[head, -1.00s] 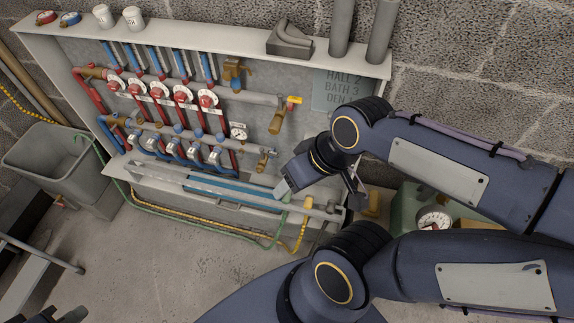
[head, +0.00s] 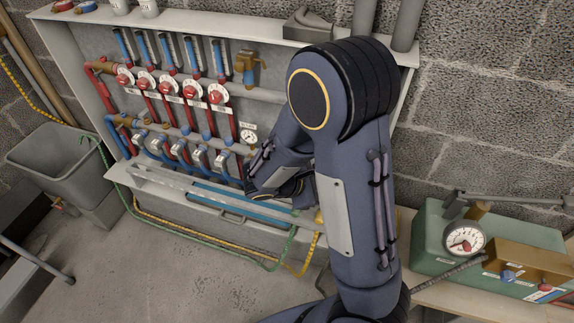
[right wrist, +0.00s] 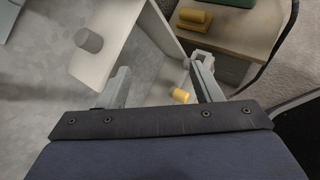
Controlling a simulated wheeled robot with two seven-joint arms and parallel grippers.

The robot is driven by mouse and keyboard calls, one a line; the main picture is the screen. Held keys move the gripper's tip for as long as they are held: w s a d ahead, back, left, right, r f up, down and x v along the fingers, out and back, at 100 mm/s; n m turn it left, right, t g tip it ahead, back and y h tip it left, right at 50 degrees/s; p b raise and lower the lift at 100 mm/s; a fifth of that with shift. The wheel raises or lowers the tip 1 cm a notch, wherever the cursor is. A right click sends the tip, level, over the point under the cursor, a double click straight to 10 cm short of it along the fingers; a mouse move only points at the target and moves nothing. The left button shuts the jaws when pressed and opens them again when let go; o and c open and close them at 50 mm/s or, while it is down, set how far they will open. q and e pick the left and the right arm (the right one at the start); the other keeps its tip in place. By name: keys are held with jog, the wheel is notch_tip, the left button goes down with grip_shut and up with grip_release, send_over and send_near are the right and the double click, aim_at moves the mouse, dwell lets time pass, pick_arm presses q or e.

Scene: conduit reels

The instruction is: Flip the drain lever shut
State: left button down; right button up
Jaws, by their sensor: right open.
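The manifold cabinet (head: 75,70) stands against the wall, with red and blue pipes and valves. The drain lever is not clearly seen in the head view; my right arm covers the right ends of both manifold bars. My right gripper (head: 258,163) is in front of the lower bar, near the gauge (head: 249,136). In the right wrist view the right gripper (right wrist: 162,65) is open, its fingers apart and empty. A small yellow piece (right wrist: 180,95) shows beyond them, close to the right finger; I cannot tell whether it is the lever. My left gripper is out of view.
A grey tub (head: 60,160) stands at the left. Green and yellow hoses (head: 165,225) run below the cabinet. A green box with a dial (head: 465,238) and a brown block (head: 530,262) sit on a bench at the right. Floor in front is clear.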

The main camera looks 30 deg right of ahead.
jog(key=w+a+f+n+t+h+b, duration=0.2)
jog(key=w+a+f+n+t, duration=0.1)
jog(key=w+n+t, duration=0.3)
jog(key=w+a+f+n+t+h+b, duration=0.35)
jog(key=w+n, duration=0.25)
jog(key=w, duration=0.2)
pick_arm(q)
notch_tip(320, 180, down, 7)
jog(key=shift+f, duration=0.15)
pick_arm(e)
jog(key=w+d+r+t+y, duration=0.1)
jog(key=w+d, duration=0.3)
jog(key=d, duration=0.3)
jog(key=shift+w, duration=0.15)
jog(key=c, duration=1)
jog(key=shift+w+d+n+t+y, duration=0.15)
jog(key=shift+w+n+t+y, duration=0.05)
jog(key=shift+n+t+y, duration=0.55)
